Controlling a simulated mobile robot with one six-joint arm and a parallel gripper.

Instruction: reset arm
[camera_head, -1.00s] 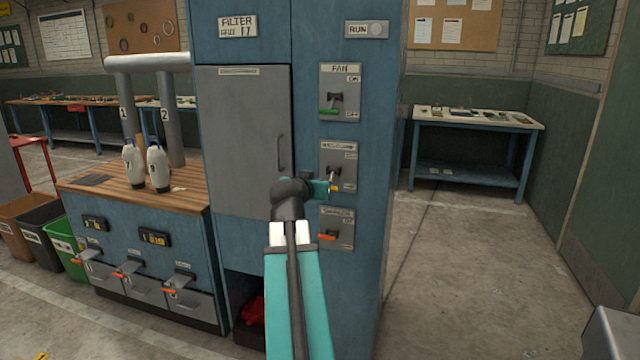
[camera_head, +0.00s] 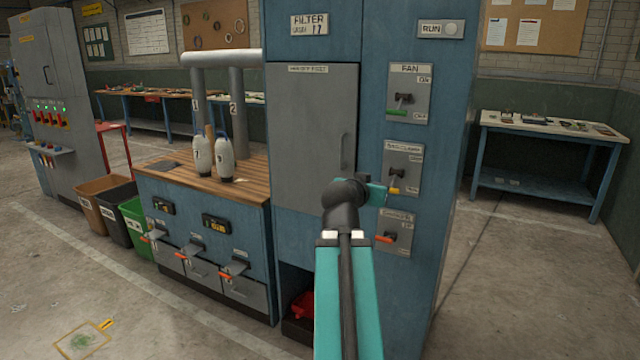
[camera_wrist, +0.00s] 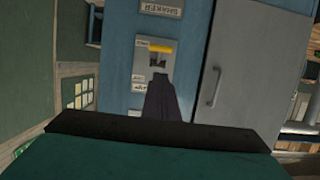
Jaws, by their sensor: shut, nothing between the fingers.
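My teal and black arm reaches up from the bottom of the head view. Its wrist end is in front of the blue filter cabinet (camera_head: 445,150). My gripper (camera_wrist: 161,88) shows as a dark, closed tapering shape in the wrist view, with nothing seen in it. Its tip points at a grey switch plate with a yellow handle (camera_wrist: 161,48); whether they touch I cannot tell. In the head view this yellow handle (camera_head: 395,190) is on the middle plate, just right of my wrist end. The fingers are hard to make out there.
The fan plate (camera_head: 407,95) with a green handle is above, and a plate with an orange handle (camera_head: 386,238) below. A wooden counter (camera_head: 190,175) with two white bottles stands left, bins (camera_head: 100,200) beyond it.

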